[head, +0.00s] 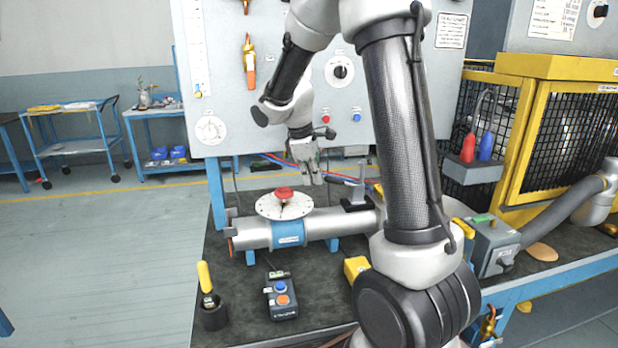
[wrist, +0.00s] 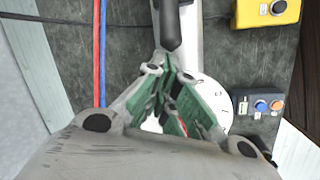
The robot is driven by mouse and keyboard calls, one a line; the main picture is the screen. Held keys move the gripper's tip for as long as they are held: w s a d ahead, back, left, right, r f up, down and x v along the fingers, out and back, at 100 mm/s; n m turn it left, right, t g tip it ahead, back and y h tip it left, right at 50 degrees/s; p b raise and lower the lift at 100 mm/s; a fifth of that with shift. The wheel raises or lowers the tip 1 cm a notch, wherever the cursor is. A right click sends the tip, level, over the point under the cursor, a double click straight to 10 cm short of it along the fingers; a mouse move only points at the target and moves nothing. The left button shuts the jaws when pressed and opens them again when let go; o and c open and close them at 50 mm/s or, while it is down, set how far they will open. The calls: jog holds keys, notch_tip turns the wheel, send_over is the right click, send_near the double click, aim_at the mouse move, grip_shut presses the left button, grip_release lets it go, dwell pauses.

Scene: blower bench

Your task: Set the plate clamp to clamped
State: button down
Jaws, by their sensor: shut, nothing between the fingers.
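My gripper (head: 316,181) hangs fingers-down behind the silver pipe, left of a small grey lever device on a dark block (head: 356,198). In the wrist view my gripper (wrist: 171,70) is shut and empty, its green-padded fingers meeting close to a dark handle-like part (wrist: 171,25) over the pipe. A yellow-handled lever in a black base (head: 205,285) stands upright at the bench's front left, well apart from my gripper. No readable label shows which of these is the plate clamp, and I cannot tell its setting.
The silver pipe (head: 250,234) carries a round white dial plate (head: 270,207) with a red knob (head: 284,193). A button box (head: 282,298) and a yellow box (head: 356,268) stand in front. The panel (head: 290,90) rises behind. Red and blue hoses (wrist: 101,50) run nearby.

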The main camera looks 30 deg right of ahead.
jog(key=shift+r, duration=0.15)
jog(key=shift+d+r+y, duration=0.15)
jog(key=shift+r+y, duration=0.15)
jog(key=shift+d+r+y, duration=0.15)
jog(key=shift+r+y, duration=0.15)
jog(key=s+d+r+m+t+y, duration=0.1)
jog(key=s+d+r+t+y, duration=0.2)
jog(key=d+r+y, duration=0.4)
jog(key=d+y, duration=0.2)
jog(key=y, duration=0.2)
jog(key=shift+d+r+t, duration=0.3)
jog(key=shift+d, duration=0.1)
jog(key=shift+r, duration=0.1)
dwell(0.3)
jog(key=shift+r, duration=0.75)
